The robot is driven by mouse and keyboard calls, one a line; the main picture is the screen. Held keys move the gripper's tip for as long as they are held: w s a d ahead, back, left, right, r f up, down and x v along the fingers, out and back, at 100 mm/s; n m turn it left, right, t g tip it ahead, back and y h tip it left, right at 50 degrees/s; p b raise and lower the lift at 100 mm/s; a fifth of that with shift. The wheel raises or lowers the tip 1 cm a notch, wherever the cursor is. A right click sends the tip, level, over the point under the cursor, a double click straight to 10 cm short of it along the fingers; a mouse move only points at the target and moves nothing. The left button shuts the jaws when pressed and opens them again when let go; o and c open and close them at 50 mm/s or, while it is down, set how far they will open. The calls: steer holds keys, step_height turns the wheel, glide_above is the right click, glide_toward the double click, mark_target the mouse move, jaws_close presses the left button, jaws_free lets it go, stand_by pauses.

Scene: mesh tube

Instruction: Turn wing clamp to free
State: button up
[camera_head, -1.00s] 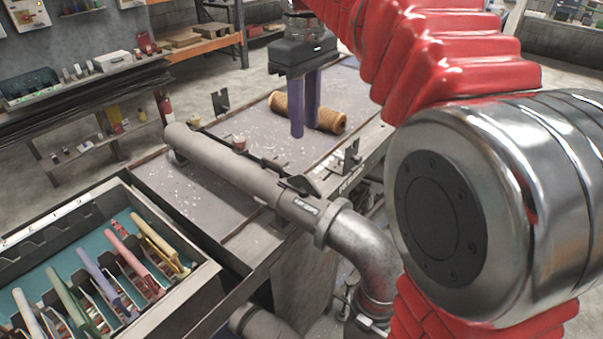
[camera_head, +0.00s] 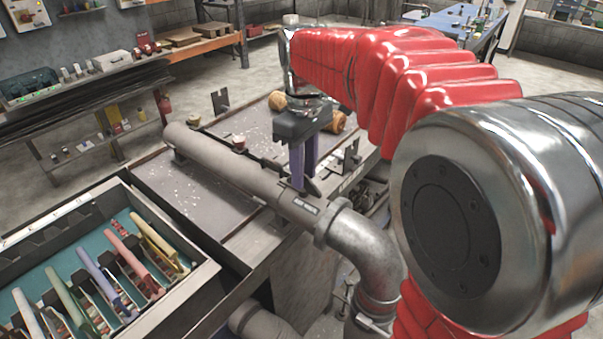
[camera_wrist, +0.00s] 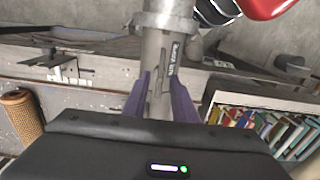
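A dark, pointed piece (camera_head: 313,187) on the pipe, near a dark label, looks like the wing clamp; I cannot be sure. My gripper (camera_head: 304,178) is right above it, purple fingers pointing down and hiding part of it. In the wrist view the two fingers stand apart on either side of the pipe (camera_wrist: 157,60), with a thin raised strip (camera_wrist: 161,72) between them. The gripper is open and holds nothing; contact cannot be told.
A brown mesh roll (camera_head: 338,121) lies on the bench behind my gripper, also in the wrist view (camera_wrist: 22,115). A small upright bracket (camera_head: 352,157) stands to the right. A tray (camera_head: 205,272) of coloured-handled tools is at the lower left. A small cup (camera_head: 239,142) stands by the pipe.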

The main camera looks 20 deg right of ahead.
steer(key=shift+f, duration=0.5)
jaws_close()
steer(key=shift+a, duration=0.15)
